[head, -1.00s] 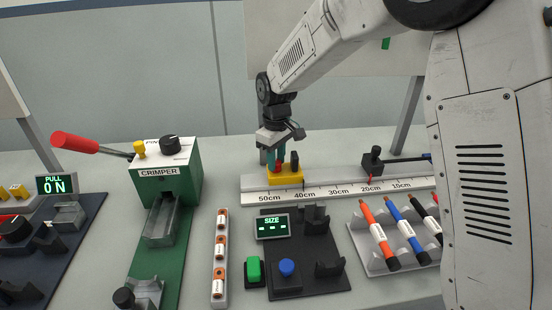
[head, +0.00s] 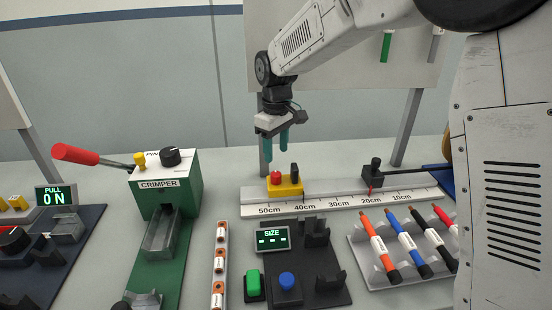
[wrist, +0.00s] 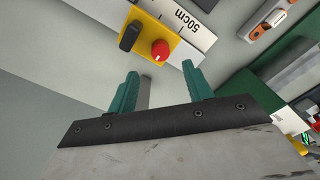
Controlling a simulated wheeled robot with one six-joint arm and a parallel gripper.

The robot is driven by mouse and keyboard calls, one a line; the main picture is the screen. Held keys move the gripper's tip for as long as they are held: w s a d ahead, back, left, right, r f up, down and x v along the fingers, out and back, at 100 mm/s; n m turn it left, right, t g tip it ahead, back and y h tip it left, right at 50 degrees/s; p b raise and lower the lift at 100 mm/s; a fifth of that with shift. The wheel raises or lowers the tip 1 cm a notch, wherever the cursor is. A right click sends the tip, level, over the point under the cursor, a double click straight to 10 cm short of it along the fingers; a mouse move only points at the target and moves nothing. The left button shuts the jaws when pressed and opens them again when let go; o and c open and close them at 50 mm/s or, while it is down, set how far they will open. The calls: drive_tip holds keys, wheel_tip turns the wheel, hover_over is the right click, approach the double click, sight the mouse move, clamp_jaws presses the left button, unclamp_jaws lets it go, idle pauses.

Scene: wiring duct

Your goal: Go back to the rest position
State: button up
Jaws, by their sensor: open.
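My gripper (head: 277,148) is open and empty. Its two teal fingers point down above the yellow block (head: 286,190) on the measuring rail (head: 335,188). The fingers are clear of the block. The block carries a red knob (head: 276,177) and a black lever (head: 294,172). In the wrist view the gripper (wrist: 160,85) shows its fingers spread, with the yellow block (wrist: 137,44) and red knob (wrist: 160,50) beyond them.
A green crimper (head: 167,185) with a red handle stands at left. A size display unit (head: 272,239) and a marker rack (head: 378,283) stand in front of the rail. A panel (head: 340,75) with hanging tools stands behind. Free air surrounds my gripper.

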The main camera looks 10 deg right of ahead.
drive_tip(key=shift+r, duration=0.15)
drive_tip(key=s+d+r+m, duration=0.2)
drive_tip(key=s+d, duration=0.4)
drive_tip(key=s, duration=0.6)
drive_tip(key=s+d+r+m+t, duration=0.1)
drive_tip(key=s+d+m, duration=0.3)
drive_tip(key=s, duration=0.8)
drive_tip(key=s+d+r+m, duration=0.3)
drive_tip(key=s+d, duration=0.6)
drive_tip(key=s, duration=0.3)
drive_tip(key=shift+s+r, duration=0.2)
drive_tip(key=shift+r, duration=0.1)
